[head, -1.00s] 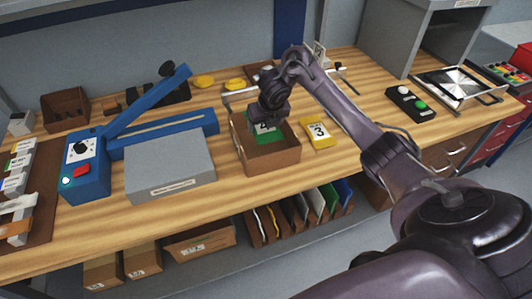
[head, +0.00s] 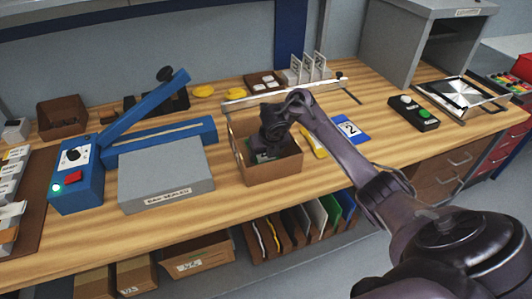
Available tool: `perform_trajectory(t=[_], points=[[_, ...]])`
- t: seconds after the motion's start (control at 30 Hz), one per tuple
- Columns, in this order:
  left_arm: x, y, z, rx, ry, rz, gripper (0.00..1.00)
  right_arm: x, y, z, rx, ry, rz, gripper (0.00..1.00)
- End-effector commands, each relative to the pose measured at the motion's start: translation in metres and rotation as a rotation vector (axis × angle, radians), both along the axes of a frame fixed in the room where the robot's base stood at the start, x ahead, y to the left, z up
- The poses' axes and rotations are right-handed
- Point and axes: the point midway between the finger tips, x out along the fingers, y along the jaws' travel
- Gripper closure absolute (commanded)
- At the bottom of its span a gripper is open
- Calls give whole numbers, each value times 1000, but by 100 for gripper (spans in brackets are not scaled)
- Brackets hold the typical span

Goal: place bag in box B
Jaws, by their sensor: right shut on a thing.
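An open brown cardboard box (head: 272,172) stands on the wooden bench, in the middle of the head view. No letter is readable on it, so I cannot tell whether it is box B. My right gripper (head: 268,148) is down inside this box, below its rim. It is shut on a green bag (head: 258,157), of which only a small part shows. The fingertips and most of the bag are hidden by the gripper and the box walls. My left gripper is not in view.
A blue sealing machine (head: 78,185) with a raised arm and a grey block (head: 165,180) stand left of the box. A blue card marked 2 (head: 350,128) and a partly hidden yellow card (head: 314,140) lie to its right. Labelled bins (head: 190,264) sit below the bench.

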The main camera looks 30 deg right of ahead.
Motion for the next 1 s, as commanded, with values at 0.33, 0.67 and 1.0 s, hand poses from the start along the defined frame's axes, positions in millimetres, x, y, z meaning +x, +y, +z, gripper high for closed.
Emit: perform_trajectory(t=[0.33, 0.67, 1.0], points=[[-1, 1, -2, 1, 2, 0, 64, 0, 0, -3, 0, 0, 0, 7], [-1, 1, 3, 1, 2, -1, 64, -2, 1, 9, -1, -2, 1, 7], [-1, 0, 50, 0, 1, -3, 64, -25, 5, 77, -7, 0, 2, 7]])
